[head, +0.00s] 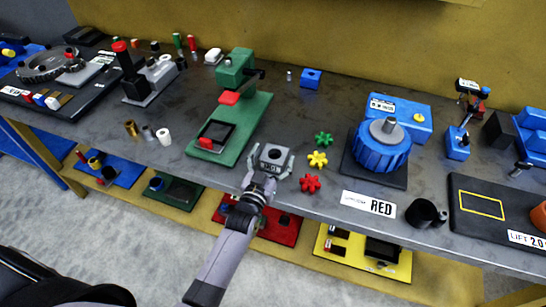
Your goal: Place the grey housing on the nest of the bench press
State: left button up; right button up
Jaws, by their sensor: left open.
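The grey housing (274,153) is a small block with a dark round hole on top and dark lettering on its front. It is on the grey bench near the front edge. My left gripper (268,165) is open, with its fingers on either side of the housing; I cannot tell whether they touch it. The green bench press (236,75) stands to the left and farther back, with a red block under its head. Its nest (215,135) is a dark square recess at the front of the green base, with a red piece near its front edge. My right gripper is not in view.
Green (324,139), yellow (317,159) and red (310,183) star-shaped knobs lie just right of the housing. A blue ribbed positioner (382,150) stands farther right, with a RED sign (369,204) before it. Small cylinders (163,136) stand left of the press.

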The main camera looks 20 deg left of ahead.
pick_arm(q)
jog(key=shift+f, duration=0.15)
jog(key=shift+s+b, duration=0.35)
jog(key=shift+s, duration=0.05)
jog(key=s+b, duration=0.3)
jog(key=s, duration=1.3)
jog(key=shift+s+a+r, duration=0.3)
jog(key=shift+r, duration=0.1)
jog(key=shift+f, duration=0.1)
